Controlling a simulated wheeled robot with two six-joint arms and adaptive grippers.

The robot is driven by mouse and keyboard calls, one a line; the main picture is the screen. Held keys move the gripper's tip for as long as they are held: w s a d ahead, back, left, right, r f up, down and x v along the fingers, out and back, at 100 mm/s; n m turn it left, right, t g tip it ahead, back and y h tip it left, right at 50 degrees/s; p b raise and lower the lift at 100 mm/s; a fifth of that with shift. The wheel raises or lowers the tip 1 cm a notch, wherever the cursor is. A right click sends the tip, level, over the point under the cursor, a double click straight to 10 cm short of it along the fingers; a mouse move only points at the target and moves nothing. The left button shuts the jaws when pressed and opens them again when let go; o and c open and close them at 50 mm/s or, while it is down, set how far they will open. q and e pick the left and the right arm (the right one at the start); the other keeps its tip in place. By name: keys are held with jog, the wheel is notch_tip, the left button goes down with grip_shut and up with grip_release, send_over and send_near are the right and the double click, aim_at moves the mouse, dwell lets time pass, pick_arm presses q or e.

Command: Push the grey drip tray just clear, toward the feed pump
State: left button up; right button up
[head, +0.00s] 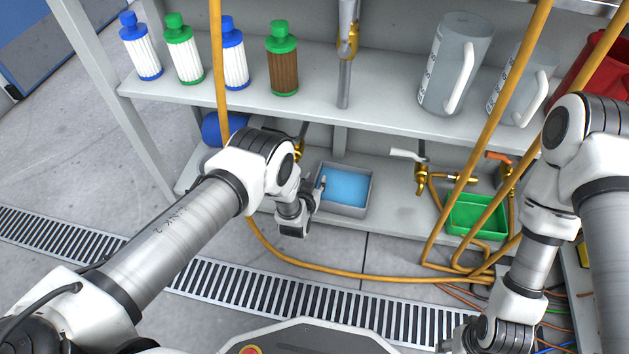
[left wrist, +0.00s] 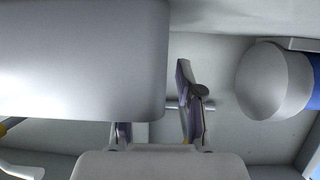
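The grey drip tray (head: 362,205), holding blue liquid, sits on the lower shelf in the middle of the head view. A blue cylinder (head: 212,130), which looks like the feed pump, lies to its left and is partly hidden by my left arm. My left gripper (head: 317,188) is at the tray's left edge; I cannot tell whether it touches. In the left wrist view its fingers (left wrist: 160,115) stand apart, one partly hidden behind a large grey surface I cannot identify. The cylinder's round grey end (left wrist: 272,82) is at right. My right gripper (head: 462,338) is low in the head view.
A green tray (head: 478,216) and brass valves (head: 421,180) are to the right. Orange hoses (head: 345,277) loop across the front. Bottles (head: 283,65) and jugs (head: 455,65) stand on the upper shelf (head: 210,88). Bare shelf lies right of the grey tray.

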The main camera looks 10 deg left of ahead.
pick_arm(q)
jog(key=v, duration=1.2)
jog(key=shift+d, duration=0.1)
